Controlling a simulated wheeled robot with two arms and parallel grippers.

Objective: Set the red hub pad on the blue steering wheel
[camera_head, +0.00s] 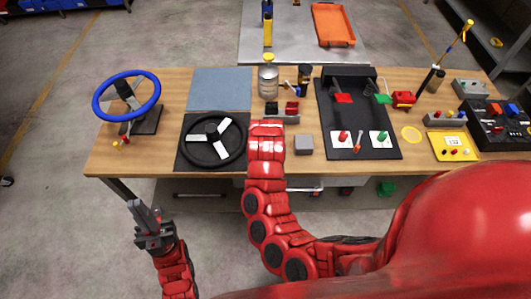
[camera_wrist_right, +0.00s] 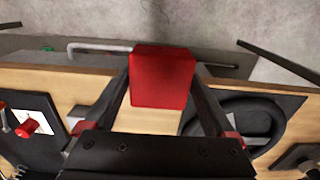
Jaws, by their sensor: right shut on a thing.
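The blue steering wheel (camera_head: 157,91) stands tilted on a dark stand at the left end of the wooden table, with a grey hub and spokes. The red hub pad (camera_wrist_right: 163,78) is a red block between the fingers of my right gripper (camera_wrist_right: 165,95) in the right wrist view. In the head view my right gripper (camera_head: 282,107) is over the middle of the table, right of the black wheel and well away from the blue wheel; the pad is hard to make out there. My left gripper (camera_head: 145,207) is open and empty, in front of the table's front edge.
A black steering wheel (camera_head: 187,145) lies on a dark mat, between the blue wheel and my right gripper. A blue-grey mat (camera_head: 220,88) lies behind it, empty. A can (camera_head: 268,82), a grey block (camera_head: 304,144) and a black pedal board (camera_head: 338,118) are near my right gripper.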

